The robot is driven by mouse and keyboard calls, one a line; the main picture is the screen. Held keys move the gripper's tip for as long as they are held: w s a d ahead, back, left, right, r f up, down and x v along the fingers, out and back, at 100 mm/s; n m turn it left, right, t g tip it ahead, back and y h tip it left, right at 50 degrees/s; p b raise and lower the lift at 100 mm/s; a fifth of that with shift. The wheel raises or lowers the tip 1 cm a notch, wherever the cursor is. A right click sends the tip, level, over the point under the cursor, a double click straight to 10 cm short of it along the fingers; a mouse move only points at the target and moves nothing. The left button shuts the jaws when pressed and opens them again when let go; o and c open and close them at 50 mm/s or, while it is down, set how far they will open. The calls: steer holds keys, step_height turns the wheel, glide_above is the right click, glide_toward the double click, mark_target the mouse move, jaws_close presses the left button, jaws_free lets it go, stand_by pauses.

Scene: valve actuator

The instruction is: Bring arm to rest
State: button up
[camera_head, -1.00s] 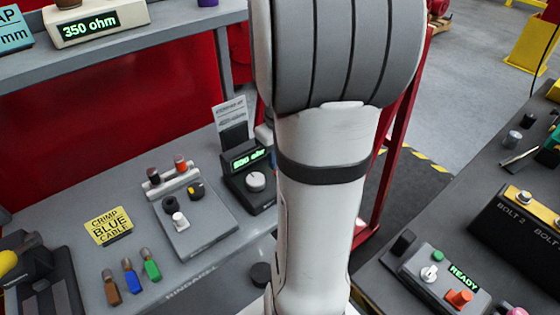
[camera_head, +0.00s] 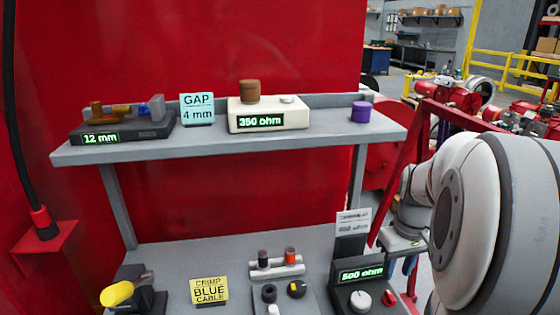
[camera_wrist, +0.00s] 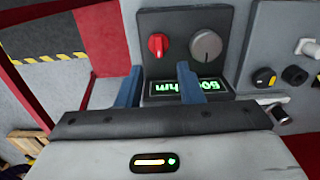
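My arm (camera_head: 500,220) fills the right side of the head view, with its large white and grey joint close to the camera. My gripper (camera_wrist: 159,72) shows in the wrist view with its two blue fingers apart and nothing between them. Past the fingers is a dark meter box with a green display reading 500 ohm (camera_wrist: 177,88), upside down, a red knob (camera_wrist: 158,45) and a grey dial (camera_wrist: 206,45). The fingers overlap the box in the picture; I see no clear contact. The same display shows in the head view (camera_head: 362,273).
A grey shelf (camera_head: 220,150) carries a 12 mm gauge (camera_head: 110,135), a 350 ohm box (camera_head: 268,118) and a purple cylinder (camera_head: 361,111). Below, the bench holds a yellow card (camera_head: 209,290) and a terminal block (camera_head: 276,265). A red frame post (camera_head: 398,170) stands beside my arm.

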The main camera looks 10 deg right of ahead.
steer(key=s+a+t, duration=0.1)
steer(key=s+a, duration=0.2)
steer(key=a, duration=0.6)
steer(key=s+a+r+t, duration=0.1)
steer(key=s+a, duration=0.2)
steer(key=a, duration=0.7)
steer(key=shift+s+r+t, duration=0.15)
steer(key=shift+s+t, duration=0.15)
steer(key=shift+s, duration=0.1)
